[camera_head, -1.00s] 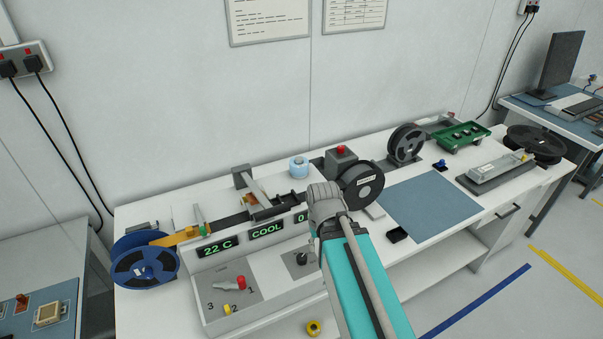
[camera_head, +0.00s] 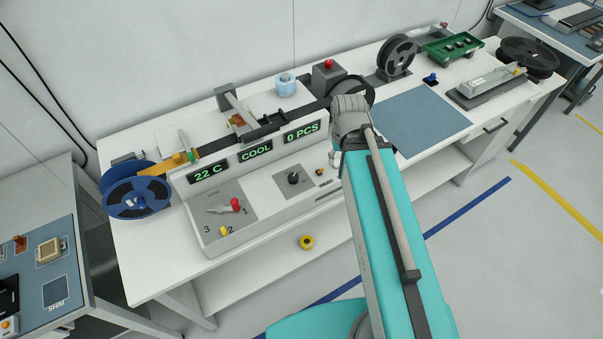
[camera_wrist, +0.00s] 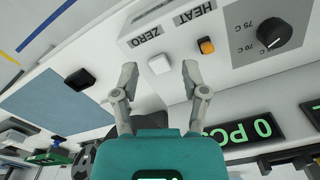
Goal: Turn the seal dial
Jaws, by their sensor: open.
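The seal dial is a black round knob (camera_head: 293,178) on a grey plate at the front of the machine in the head view. In the wrist view the dial (camera_wrist: 273,32) is at the upper right, with a white pointer line and marks reading 70 C and 75 C beside it. My gripper (camera_wrist: 159,70) is open and empty in the wrist view, left of the dial and apart from it. A white button (camera_wrist: 159,64) shows between its fingertips. In the head view my arm mostly hides the gripper.
An orange switch (camera_wrist: 206,46) labelled HEAT lies between gripper and dial. Displays read 22 C (camera_head: 208,171), COOL (camera_head: 255,152) and 0 PCS (camera_head: 301,132). A red-tipped lever (camera_head: 222,208) points toward 1. A blue reel (camera_head: 137,195) stands at the left end.

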